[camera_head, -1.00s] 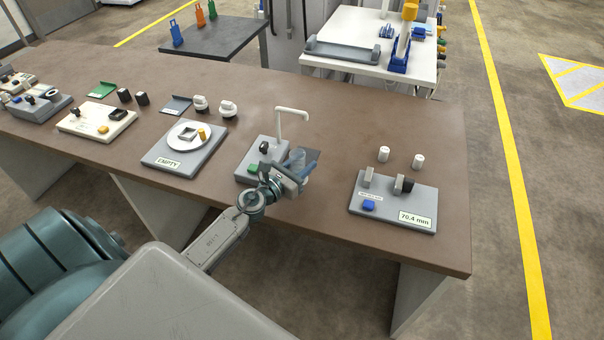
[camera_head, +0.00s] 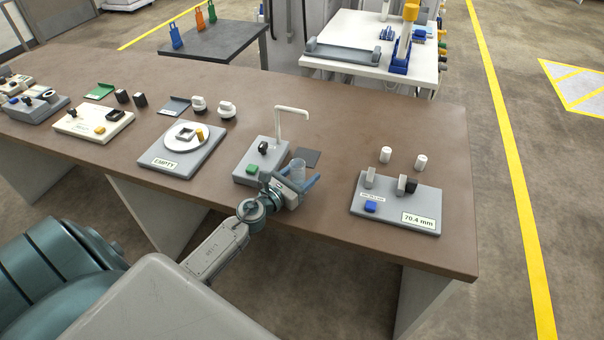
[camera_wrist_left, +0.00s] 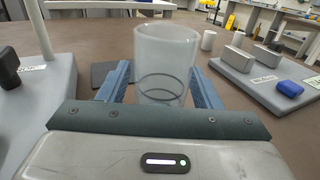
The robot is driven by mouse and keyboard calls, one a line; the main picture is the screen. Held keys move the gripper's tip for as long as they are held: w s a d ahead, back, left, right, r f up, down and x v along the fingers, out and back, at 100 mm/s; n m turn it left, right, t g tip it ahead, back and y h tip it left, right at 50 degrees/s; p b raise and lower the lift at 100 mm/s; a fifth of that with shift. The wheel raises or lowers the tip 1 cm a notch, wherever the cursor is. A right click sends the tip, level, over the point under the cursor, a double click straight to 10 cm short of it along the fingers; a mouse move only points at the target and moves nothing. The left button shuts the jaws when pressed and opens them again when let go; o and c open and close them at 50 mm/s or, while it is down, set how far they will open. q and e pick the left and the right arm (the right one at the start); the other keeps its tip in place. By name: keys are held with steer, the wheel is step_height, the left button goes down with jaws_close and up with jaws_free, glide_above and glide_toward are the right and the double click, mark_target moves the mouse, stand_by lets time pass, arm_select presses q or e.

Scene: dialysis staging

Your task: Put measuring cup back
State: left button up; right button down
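Whether the cup's base touches the table cannot be told. A dark square pad (camera_head: 307,157) lies bare on the table just behind the cup; it also shows in the left wrist view (camera_wrist_left: 103,73). My right gripper is not in view.
The grey tap stand (camera_head: 258,168) with a green button is close on the left. A grey gauge plate (camera_head: 415,214) reading 70.4 mm is on the right, with two white cylinders (camera_head: 386,155) behind it. A scale (camera_head: 160,158) labelled EMPTY stands further left.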

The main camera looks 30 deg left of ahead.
arm_select(q)
steer(key=shift+r, duration=0.1)
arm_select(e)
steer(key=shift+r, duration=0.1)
